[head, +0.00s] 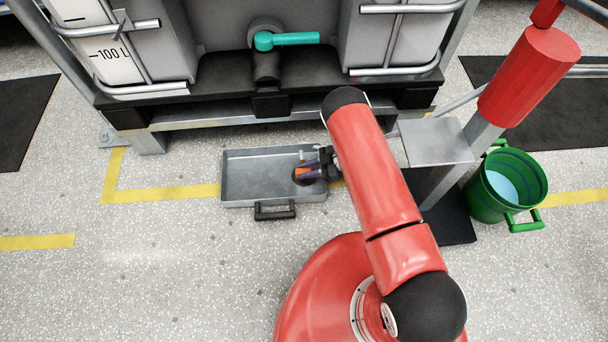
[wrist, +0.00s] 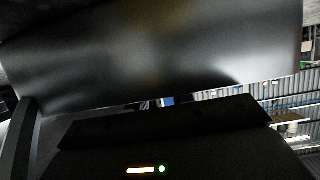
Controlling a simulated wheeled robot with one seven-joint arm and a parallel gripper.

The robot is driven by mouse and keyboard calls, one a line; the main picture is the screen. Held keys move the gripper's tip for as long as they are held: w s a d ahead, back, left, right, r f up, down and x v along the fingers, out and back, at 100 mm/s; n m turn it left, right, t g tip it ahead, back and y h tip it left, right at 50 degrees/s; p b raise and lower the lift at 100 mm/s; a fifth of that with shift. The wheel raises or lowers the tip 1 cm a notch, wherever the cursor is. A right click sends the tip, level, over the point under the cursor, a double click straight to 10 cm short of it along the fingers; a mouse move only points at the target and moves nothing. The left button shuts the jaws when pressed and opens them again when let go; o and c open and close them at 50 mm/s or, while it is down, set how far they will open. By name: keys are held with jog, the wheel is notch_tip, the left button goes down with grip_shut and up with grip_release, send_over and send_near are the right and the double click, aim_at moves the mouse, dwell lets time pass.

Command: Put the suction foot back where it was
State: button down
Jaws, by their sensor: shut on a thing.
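My gripper (head: 313,167) is at the right end of the grey metal tray (head: 233,176), over its inside. It is shut on a small dark rounded piece with purple and orange beside it, which I take to be the suction foot (head: 301,177). The piece is small and partly covered by the fingers, so its shape is unclear. I cannot tell whether it touches the tray floor. In the wrist view a large, smooth dark grey surface (wrist: 150,55) fills the upper part, too close to identify.
The tray has a black handle (head: 275,214) at its front. A post with a small metal shelf (head: 436,142) and a green bucket (head: 503,185) stand right.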

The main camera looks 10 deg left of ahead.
aim_at(307, 170)
jog(key=shift+r, duration=0.1)
dwell(0.3)
jog(key=shift+r+p, duration=2.75)
jog(key=shift+r, duration=0.7)
